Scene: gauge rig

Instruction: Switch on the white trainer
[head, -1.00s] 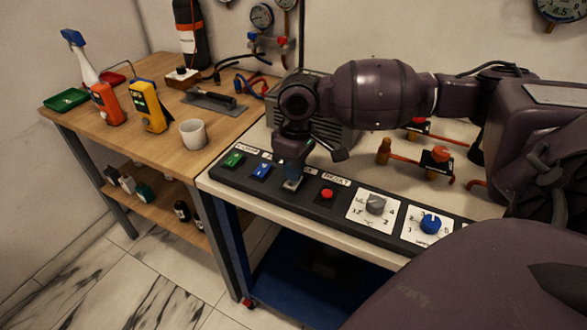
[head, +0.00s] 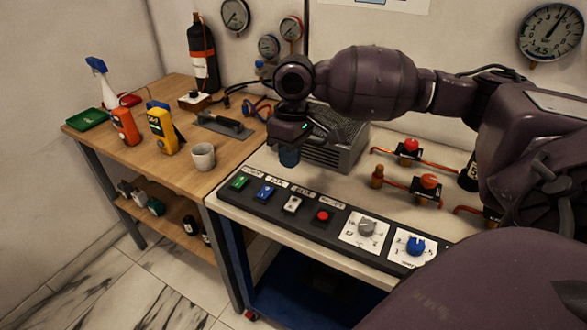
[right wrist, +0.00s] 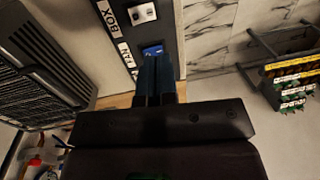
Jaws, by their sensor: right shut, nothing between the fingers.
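The black control panel (head: 343,240) runs along the front of the pale bench. It carries a green switch (head: 240,182), a blue switch (head: 265,193), a white switch (head: 292,204) and a red button (head: 322,216). My right gripper (head: 289,158) is shut and empty, pointing down and raised above the panel, apart from the switches. In the right wrist view, its fingers (right wrist: 157,72) appear just before the blue switch (right wrist: 152,50); the white switch (right wrist: 143,12) lies beyond, beside a "BOX" label. I cannot tell the white switch's position. My left gripper is not in view.
A grey knob (head: 367,228) and a blue knob (head: 415,246) sit farther right on the panel. A grey ribbed box (head: 336,142) stands behind the gripper. Red-topped valves (head: 427,184) on copper pipes are at right. A white cup (head: 203,156) is on the wooden table.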

